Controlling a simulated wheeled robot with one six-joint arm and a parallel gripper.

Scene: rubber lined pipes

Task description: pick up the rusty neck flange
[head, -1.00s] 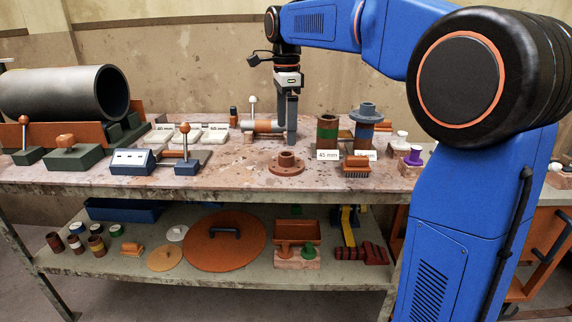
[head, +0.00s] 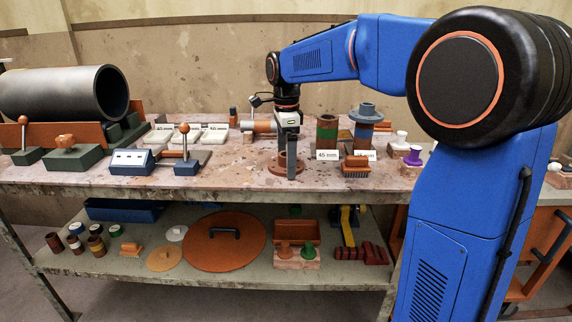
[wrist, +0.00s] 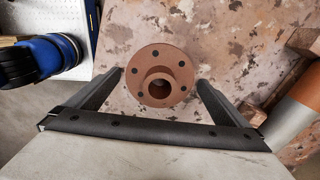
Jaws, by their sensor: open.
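The rusty neck flange (head: 274,167) is a reddish-brown disc with bolt holes and a raised neck, lying flat on the worn tabletop with its neck up. In the head view my gripper (head: 287,175) points down in front of it and hides much of it. In the wrist view the whole flange (wrist: 153,83) shows between and a little beyond the two fingers of my gripper (wrist: 160,78). The fingers are spread wide, one on each side, with nothing held between them. I cannot tell their exact height over the flange.
A blue-based fixture (head: 187,165) stands to the left. A grey-and-orange pipe (head: 262,126) lies behind. The tabletop just left of the flange is clear.

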